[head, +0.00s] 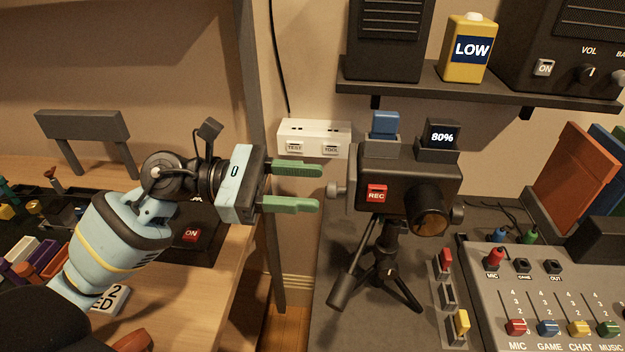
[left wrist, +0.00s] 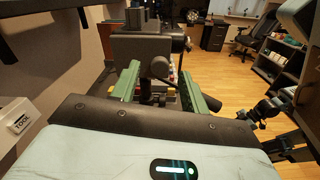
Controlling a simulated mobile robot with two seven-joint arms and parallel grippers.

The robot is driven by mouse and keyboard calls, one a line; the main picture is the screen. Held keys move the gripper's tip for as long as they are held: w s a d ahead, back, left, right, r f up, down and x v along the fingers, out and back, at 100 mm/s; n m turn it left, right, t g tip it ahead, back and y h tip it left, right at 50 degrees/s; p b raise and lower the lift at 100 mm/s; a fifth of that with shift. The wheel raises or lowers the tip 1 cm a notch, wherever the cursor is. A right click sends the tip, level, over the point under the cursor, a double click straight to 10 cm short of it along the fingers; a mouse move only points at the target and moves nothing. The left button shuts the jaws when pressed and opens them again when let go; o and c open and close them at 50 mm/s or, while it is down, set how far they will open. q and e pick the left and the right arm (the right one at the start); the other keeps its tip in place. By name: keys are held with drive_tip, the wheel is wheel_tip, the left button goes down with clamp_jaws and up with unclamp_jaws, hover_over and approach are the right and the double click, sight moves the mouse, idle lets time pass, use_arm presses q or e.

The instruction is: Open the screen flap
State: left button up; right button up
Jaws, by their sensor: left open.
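The dark video camera (head: 405,182) stands on a tripod, with a red REC button (head: 376,194) on its body and a small screen reading 80% (head: 442,135) on top. A round grey knob (head: 337,189) sticks out of its left side. I cannot make out the flap's edge or hinge. My left gripper (head: 318,187) is open and empty, just left of the camera, with its green fingers pointing at the knob. In the left wrist view the camera (left wrist: 143,47) lies straight ahead, beyond and between the fingers.
A shelf (head: 430,84) with a yellow LOW bottle (head: 467,48) hangs above the camera. A white socket box (head: 314,139) is on the wall behind the gripper. A mixer panel (head: 548,300) lies at right. A grey post (head: 253,90) stands close behind my left wrist.

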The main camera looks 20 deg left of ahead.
use_arm(q)
drive_tip(key=shift+x, duration=1.05)
clamp_jaws()
